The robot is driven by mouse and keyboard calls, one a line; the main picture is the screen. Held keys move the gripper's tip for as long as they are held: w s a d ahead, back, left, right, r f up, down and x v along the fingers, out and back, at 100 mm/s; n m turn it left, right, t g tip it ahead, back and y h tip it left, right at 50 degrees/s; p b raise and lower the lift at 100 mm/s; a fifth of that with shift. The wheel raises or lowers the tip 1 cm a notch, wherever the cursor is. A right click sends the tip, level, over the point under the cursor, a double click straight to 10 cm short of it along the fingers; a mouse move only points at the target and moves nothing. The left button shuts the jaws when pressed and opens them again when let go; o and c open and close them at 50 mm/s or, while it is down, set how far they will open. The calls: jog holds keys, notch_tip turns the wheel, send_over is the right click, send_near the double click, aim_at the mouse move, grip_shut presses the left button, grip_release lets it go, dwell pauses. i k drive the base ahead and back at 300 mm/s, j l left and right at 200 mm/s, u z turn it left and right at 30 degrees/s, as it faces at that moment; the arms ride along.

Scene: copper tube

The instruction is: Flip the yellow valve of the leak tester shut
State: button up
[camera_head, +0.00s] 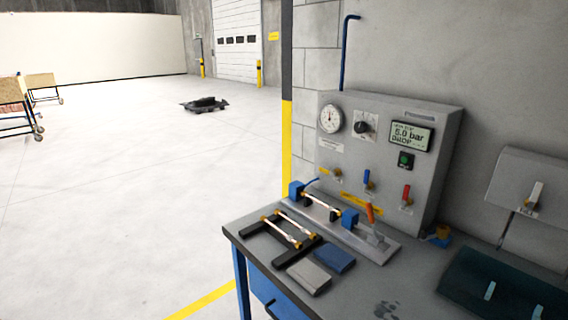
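The grey leak tester (440,160) stands at the back of the bench against the wall. Its yellow valve (326,171) is at the lower left of the front panel, with its small lever lying roughly sideways to the left. The blue valve (367,178) and the red valve (406,193) are to its right, with their levers pointing up. The display (411,136) reads about 6.0 bar and "DROP". My gripper is not in view.
In front of the panel, a fixture (380,248) with blue blocks and an orange-handled clamp (370,213) holds a tube. A black rack (283,237) with tubes, a grey pad (309,277) and a blue pad (334,260) lie nearer. Open floor spreads left.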

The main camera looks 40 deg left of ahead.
aim_at(321, 169)
jog(key=i+j+u, duration=0.35)
jog(key=i+j, duration=0.35)
jog(key=i+j+u, duration=0.35)
jog(key=i+j, duration=0.35)
jog(key=k+j+z, duration=0.1)
jog(key=k+j, duration=0.55)
jog(key=k, duration=0.15)
jog(key=k+j+z, duration=0.1)
jog(key=k+j, duration=0.15)
jog(key=j, duration=0.2)
jog(key=k+j+z, duration=0.1)
jog(key=k+j, duration=0.15)
jog(key=j, duration=0.15)
jog(key=k+j+z, duration=0.1)
jog(key=k+j, duration=0.2)
jog(key=j, duration=0.1)
